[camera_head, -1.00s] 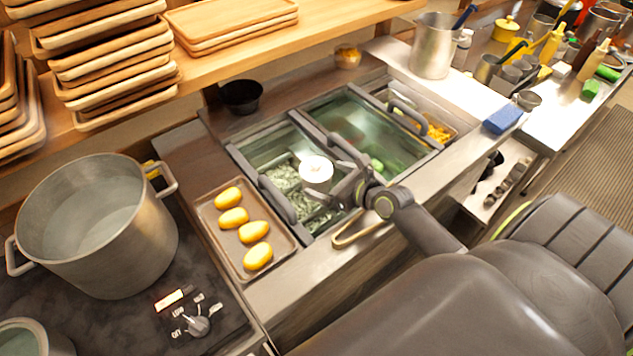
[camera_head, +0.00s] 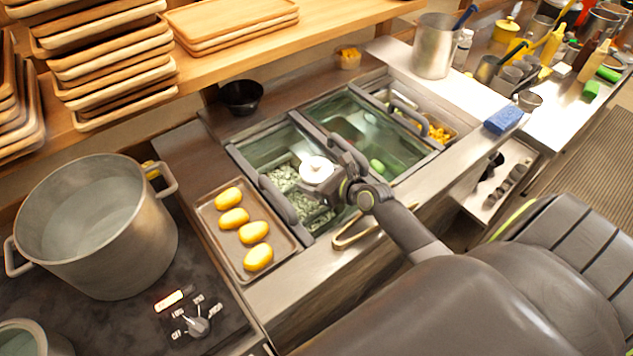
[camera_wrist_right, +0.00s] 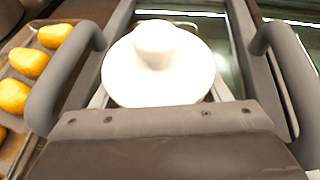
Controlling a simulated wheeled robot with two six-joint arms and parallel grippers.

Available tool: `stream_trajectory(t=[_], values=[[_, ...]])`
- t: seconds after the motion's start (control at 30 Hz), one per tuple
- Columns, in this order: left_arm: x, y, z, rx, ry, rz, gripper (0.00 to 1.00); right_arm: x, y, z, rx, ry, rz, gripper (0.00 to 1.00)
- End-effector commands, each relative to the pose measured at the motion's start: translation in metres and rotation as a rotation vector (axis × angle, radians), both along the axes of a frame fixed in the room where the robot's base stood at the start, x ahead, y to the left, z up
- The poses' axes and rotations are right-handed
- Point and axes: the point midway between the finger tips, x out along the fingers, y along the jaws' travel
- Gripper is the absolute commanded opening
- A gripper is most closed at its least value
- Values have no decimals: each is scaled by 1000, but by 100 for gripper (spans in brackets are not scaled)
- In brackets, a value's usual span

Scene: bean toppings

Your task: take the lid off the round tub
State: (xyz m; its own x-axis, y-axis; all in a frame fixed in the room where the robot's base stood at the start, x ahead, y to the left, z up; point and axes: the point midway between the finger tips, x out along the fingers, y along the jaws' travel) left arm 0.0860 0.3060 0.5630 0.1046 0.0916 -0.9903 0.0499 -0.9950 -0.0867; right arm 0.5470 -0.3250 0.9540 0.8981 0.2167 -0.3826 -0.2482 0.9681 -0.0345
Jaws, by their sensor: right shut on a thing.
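A white round lid with a knob (camera_head: 316,167) is at my right gripper (camera_head: 326,184), above the bin of green leaves. In the right wrist view the same lid (camera_wrist_right: 158,65) fills the middle, just beyond the gripper's body. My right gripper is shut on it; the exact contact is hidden. The tub under the lid cannot be made out, so I cannot tell whether the two touch. My left gripper is not in view.
A tray of yellow potatoes (camera_head: 231,217) lies left of the bins. A big steel pot (camera_head: 98,225) stands further left. A black bowl (camera_head: 241,96) and a small container (camera_head: 348,58) stand behind. Raised grey handles (camera_head: 278,200) flank the bin.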

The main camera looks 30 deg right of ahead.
Motion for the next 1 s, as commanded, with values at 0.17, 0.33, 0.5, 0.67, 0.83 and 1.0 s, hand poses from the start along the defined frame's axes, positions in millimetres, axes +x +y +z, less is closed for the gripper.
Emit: stream_trajectory(t=[0.17,0.33,0.5,0.67,0.83,1.0], values=[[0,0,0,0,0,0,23,0,0,1,-1,-1,0,40],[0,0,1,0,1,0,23,0,0,2,0,-2,0,40],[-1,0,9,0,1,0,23,0,0,25,-3,-5,2,40],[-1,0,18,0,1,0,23,0,0,58,-4,-5,2,40],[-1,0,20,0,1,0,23,1,0,87,-4,-6,2,40],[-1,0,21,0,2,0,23,0,0,100,-2,-4,1,40]])
